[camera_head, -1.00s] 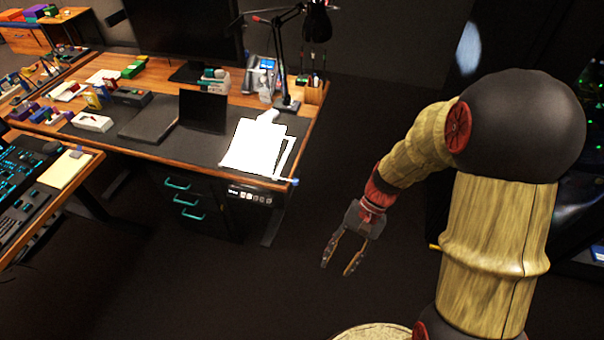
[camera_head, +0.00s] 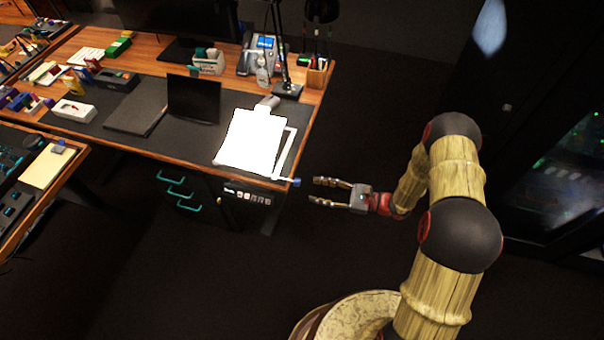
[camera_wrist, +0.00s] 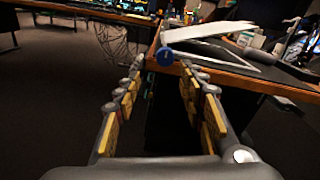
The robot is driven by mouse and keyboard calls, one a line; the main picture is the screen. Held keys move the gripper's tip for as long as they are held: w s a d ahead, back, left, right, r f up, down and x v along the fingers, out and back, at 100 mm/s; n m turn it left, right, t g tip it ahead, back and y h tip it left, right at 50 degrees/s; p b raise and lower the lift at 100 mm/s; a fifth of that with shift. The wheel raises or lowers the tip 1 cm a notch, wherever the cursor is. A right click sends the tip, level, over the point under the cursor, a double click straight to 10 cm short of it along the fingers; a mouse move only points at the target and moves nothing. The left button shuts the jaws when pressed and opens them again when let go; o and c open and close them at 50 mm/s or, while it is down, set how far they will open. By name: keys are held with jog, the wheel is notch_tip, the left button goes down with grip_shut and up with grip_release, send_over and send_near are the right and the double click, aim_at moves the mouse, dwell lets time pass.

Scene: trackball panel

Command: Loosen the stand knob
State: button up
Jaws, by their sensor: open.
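The stand knob (camera_head: 296,182) is a small blue knob at the right edge of the desk, beside the white stand (camera_head: 252,142). In the wrist view the round blue knob (camera_wrist: 165,57) sits ahead, above the gap between my fingers, with the pale stand panel (camera_wrist: 210,31) behind it. My gripper (camera_head: 316,191) is open and empty, pointing left toward the knob, a short way to its right and apart from it. Both fingers also show in the wrist view (camera_wrist: 160,85), spread on either side, with the knob beyond their tips.
The wooden desk (camera_head: 190,163) carries a laptop (camera_head: 194,98), a lamp (camera_head: 287,88) and a pen holder (camera_head: 318,72). A control strip (camera_head: 247,195) is on the desk front below the stand. Dark floor lies free right of the desk.

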aim_at(298, 182)
jog(key=x, duration=0.2)
jog(key=r+b+x, duration=0.1)
jog(key=x, duration=0.4)
jog(key=shift+w+a+r+b, duration=0.25)
jog(key=shift+w+a+b, duration=0.05)
jog(key=shift+w+b, duration=0.1)
jog(key=shift+c, duration=0.9)
jog(key=c, duration=0.7)
grip_shut()
